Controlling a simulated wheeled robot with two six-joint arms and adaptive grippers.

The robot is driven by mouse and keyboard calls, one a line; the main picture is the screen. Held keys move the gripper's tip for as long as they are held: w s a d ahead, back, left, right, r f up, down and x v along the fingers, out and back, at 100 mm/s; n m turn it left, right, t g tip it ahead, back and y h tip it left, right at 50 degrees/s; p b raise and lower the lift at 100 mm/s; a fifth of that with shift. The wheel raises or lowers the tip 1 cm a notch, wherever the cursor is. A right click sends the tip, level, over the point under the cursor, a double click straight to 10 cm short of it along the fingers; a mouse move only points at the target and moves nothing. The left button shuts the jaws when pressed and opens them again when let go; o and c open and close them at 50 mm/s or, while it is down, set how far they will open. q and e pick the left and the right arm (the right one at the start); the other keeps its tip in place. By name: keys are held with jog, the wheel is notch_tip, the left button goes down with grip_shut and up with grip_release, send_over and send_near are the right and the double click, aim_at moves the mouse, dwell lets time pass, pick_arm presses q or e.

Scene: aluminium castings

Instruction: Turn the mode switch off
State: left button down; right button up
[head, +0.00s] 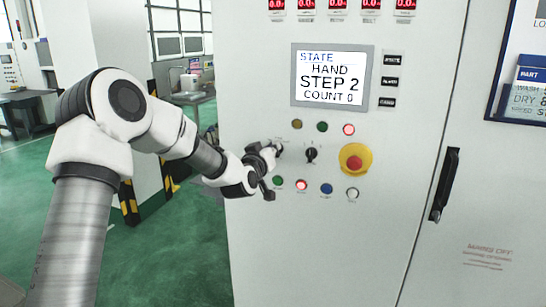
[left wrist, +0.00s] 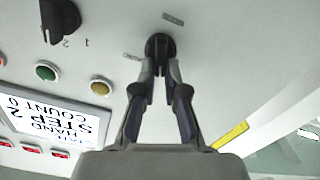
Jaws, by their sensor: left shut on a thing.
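The mode switch is a black rotary knob (head: 279,148) on the light grey control cabinet, at the left of the knob row. It also shows in the left wrist view (left wrist: 158,42), with two small labels beside it that I cannot read. My left gripper (head: 274,153) is at the panel, its two fingers closed on the knob from either side; the fingers show in the left wrist view (left wrist: 160,72). The gripper partly hides the knob in the head view. The screen (head: 331,77) above reads STATE HAND, STEP 2, COUNT 0. My right gripper is not in view.
A second black knob (head: 311,154), marked 1 and 2 in the wrist view, is just to the right. A red emergency button on a yellow base (head: 355,159) lies further right. Button rows run above and below. A black door handle (head: 444,184) juts out at right.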

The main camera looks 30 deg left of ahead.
pick_arm(q)
jog(key=shift+s+a+f+n+b, duration=0.1)
jog(key=shift+a+f+n+b, duration=0.05)
jog(key=shift+n+b, duration=1.1)
jog(key=shift+a+f+n+b, duration=0.1)
jog(key=shift+a+n+b, duration=0.05)
jog(key=shift+n+b, duration=1.05)
jog(key=shift+n, duration=0.25)
jog(key=c, duration=1.2)
grip_release()
jog(key=v, duration=1.2)
